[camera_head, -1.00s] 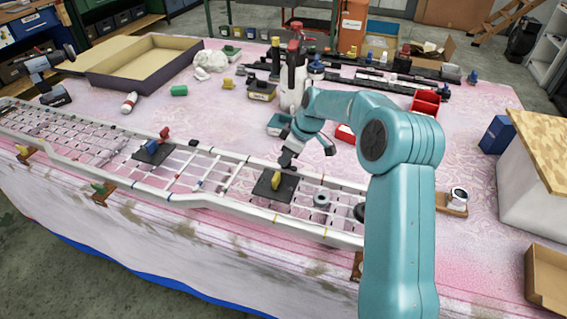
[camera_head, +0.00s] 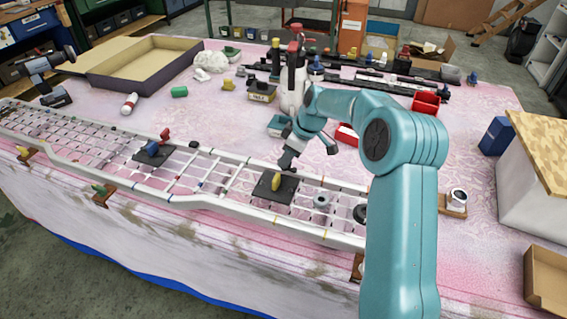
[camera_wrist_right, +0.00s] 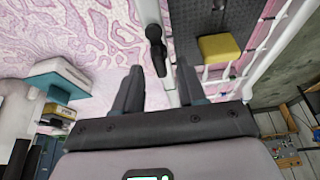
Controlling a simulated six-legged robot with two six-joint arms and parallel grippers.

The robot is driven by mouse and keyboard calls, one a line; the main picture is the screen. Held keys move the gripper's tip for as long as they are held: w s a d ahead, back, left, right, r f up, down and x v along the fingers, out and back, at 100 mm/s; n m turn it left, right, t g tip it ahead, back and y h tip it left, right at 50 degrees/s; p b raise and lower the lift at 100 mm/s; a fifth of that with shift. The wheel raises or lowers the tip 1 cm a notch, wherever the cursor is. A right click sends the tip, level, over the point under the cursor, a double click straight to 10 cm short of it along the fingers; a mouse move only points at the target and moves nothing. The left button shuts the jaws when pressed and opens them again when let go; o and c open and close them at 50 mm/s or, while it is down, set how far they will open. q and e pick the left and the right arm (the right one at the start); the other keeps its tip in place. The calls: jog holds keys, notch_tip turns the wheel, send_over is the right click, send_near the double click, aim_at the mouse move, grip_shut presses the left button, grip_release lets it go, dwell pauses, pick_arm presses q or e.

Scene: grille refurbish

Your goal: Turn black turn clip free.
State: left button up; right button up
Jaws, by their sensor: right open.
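The black turn clip (camera_wrist_right: 155,50) shows in the right wrist view as a small dark knob with a narrower tail, on the pale frame rail of the grille (camera_head: 110,182). My right gripper (camera_wrist_right: 160,68) is open, with one finger on each side of the clip's lower part and nothing held. I cannot tell whether a finger touches it. In the head view my right gripper (camera_head: 289,160) is at the far rail, beside a black pad with a yellow block (camera_head: 276,183); the clip is not clearly visible there. My left gripper is not in view.
The grille lies along the table's near edge. A second black pad with blue and red pieces (camera_head: 153,150) is to the left. A white spray bottle (camera_head: 294,80), a red bin (camera_head: 425,103) and a large open box (camera_head: 145,65) stand farther back.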

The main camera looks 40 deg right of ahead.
jog(key=p+v, duration=0.3)
jog(key=v, duration=0.5)
dwell(1.2)
